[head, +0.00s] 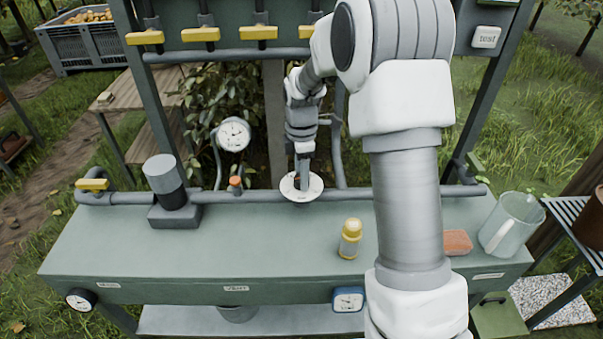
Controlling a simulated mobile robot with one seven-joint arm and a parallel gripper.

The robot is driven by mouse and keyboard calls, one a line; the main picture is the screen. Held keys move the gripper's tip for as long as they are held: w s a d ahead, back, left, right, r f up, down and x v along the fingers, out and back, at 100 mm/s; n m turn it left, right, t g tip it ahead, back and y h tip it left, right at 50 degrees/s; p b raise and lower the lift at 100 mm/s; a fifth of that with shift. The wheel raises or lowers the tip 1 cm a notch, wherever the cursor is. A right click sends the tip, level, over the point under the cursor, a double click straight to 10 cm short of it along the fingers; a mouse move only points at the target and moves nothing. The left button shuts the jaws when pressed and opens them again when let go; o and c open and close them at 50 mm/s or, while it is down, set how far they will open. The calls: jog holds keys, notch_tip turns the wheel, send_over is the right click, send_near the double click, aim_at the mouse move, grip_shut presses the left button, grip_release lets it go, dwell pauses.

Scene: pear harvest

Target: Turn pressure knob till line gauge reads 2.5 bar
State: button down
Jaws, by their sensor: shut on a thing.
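My gripper (302,178) reaches down to the grey pipe at the back of the green bench. It is shut at a round white disc (288,190) on the pipe, which looks like the pressure knob; the fingers cover its middle. A round white line gauge (234,134) stands on a thin pipe to the left of my gripper. Its needle and numbers are too small to read. Another dial (81,299) sits on the bench's front left edge, and a blue-framed one (348,299) sits at the front middle.
A grey cylinder (164,174) on a block and an orange-capped fitting (236,184) stand left of the knob. A yellow-capped bottle (350,240), a sponge (457,242) and a clear jug (511,224) stand on the bench. Yellow valve handles (200,34) line the upper pipe. The bench's left front is clear.

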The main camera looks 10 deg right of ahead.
jog(key=m+p, duration=0.1)
jog(key=m, duration=0.5)
jog(key=shift+r+p, duration=0.1)
jog(key=shift+p, duration=0.3)
jog(key=m+p, duration=0.1)
jog(key=m, duration=0.4)
jog(key=m+p, duration=0.1)
jog(key=m, duration=0.5)
jog(key=shift+m, duration=0.4)
jog(key=m+p, duration=0.1)
jog(key=m, duration=0.4)
jog(key=m+p, duration=0.2)
jog(key=m, duration=0.3)
jog(key=shift+m, duration=0.4)
jog(key=m+p, duration=0.3)
jog(key=m, duration=0.3)
jog(key=m+p, duration=0.3)
jog(key=m, duration=0.2)
jog(key=shift+m, duration=0.4)
jog(key=m+p, duration=0.2)
jog(key=m, duration=0.3)
jog(key=shift+p, duration=0.3)
jog(key=shift+m, duration=0.4)
